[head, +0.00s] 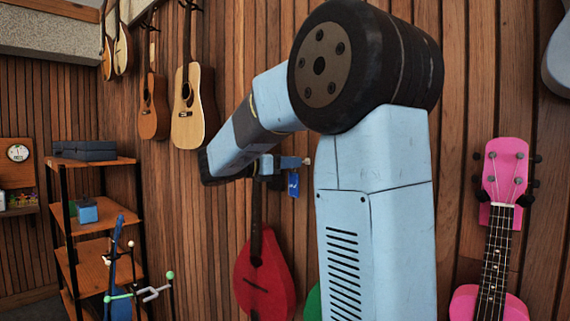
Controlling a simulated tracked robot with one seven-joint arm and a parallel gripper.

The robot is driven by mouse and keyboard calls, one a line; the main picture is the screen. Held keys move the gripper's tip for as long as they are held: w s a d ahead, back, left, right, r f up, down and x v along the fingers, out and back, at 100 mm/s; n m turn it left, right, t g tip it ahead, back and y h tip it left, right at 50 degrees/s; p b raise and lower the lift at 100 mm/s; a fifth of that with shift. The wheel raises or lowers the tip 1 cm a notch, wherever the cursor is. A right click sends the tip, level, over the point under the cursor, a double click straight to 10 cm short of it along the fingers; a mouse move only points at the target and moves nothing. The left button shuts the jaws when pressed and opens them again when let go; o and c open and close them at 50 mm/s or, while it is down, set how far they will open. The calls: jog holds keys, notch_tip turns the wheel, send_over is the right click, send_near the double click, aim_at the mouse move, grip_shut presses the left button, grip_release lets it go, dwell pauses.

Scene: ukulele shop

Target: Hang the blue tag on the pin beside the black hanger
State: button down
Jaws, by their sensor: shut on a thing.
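The blue tag (293,185) is small and hangs just below the tip of my gripper (296,162), which is shut on it. The gripper points to the right, close in front of the wood-slat wall. A small pale tip (307,160) shows right beside the fingertips; I cannot tell whether it is the pin's head. A dark hanger-like shape (270,182) shows just below and left of the gripper, near the top of the red instrument's neck; its outline is partly hidden by my arm. I cannot tell whether the tag touches any pin.
A red teardrop-shaped instrument (265,278) hangs below the gripper. A pink ukulele (505,175) hangs at right. Guitars (194,105) hang at upper left. A shelf rack (92,252) and a stand with green knobs (150,292) stand at left. My arm hides the wall's middle.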

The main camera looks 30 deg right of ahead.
jog(key=shift+w+d+f, duration=0.1)
jog(key=shift+w+d, duration=0.1)
jog(key=shift+d, duration=0.3)
jog(key=shift+w+d, duration=0.15)
jog(key=shift+d, duration=0.35)
jog(key=shift+w+d+f, duration=0.25)
jog(key=shift+d+f, duration=0.2)
jog(key=shift+d, duration=0.05)
jog(key=c, duration=0.8)
grip_release()
